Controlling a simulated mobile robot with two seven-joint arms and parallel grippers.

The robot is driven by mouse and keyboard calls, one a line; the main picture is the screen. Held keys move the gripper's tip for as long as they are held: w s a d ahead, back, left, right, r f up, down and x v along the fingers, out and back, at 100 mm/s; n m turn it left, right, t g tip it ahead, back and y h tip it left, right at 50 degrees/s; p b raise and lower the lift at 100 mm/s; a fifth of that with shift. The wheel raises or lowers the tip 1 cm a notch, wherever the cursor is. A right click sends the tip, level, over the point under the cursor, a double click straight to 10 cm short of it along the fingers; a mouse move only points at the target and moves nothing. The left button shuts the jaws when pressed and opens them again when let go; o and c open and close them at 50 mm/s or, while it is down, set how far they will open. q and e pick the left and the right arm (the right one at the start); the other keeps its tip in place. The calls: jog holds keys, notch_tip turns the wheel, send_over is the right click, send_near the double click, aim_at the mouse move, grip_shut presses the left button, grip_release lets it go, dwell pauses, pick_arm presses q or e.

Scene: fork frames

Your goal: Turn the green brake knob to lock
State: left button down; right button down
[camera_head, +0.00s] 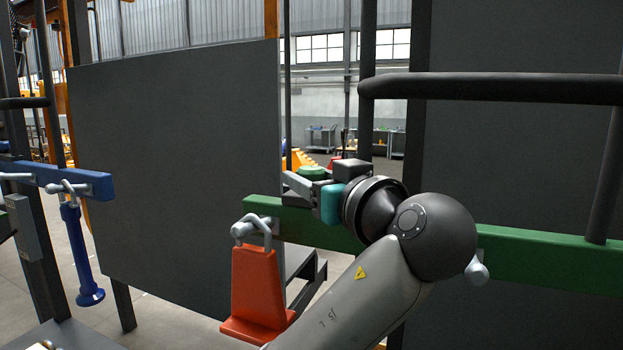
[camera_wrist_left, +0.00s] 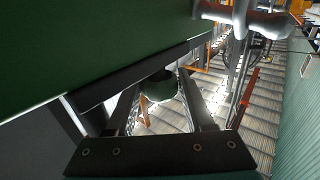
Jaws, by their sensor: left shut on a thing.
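The green brake knob (camera_head: 311,170) shows in the head view just above the green beam (camera_head: 305,228), partly hidden by my gripper. My left gripper (camera_head: 303,180) reaches it from the right, its fingers around the knob. In the left wrist view the knob (camera_wrist_left: 158,87) is a dark green round shape between the far ends of the two fingers of my left gripper (camera_wrist_left: 160,84). The gripper is shut on it. The knob's marking and its turned angle cannot be made out. My right gripper is in neither view.
An orange-red hanging piece (camera_head: 257,285) hangs by a grey shackle from the green beam's left end. A blue beam (camera_head: 62,179) with a blue hanging post (camera_head: 78,250) stands at left. A large grey panel (camera_head: 175,160) fills the left middle; a dark rail (camera_head: 500,88) crosses the upper right.

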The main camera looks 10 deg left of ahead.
pick_arm(q)
jog(key=c, duration=0.6)
grip_release()
jog(key=o, duration=0.3)
jog(key=shift+s+a, duration=0.1)
jog(key=shift+a, duration=0.05)
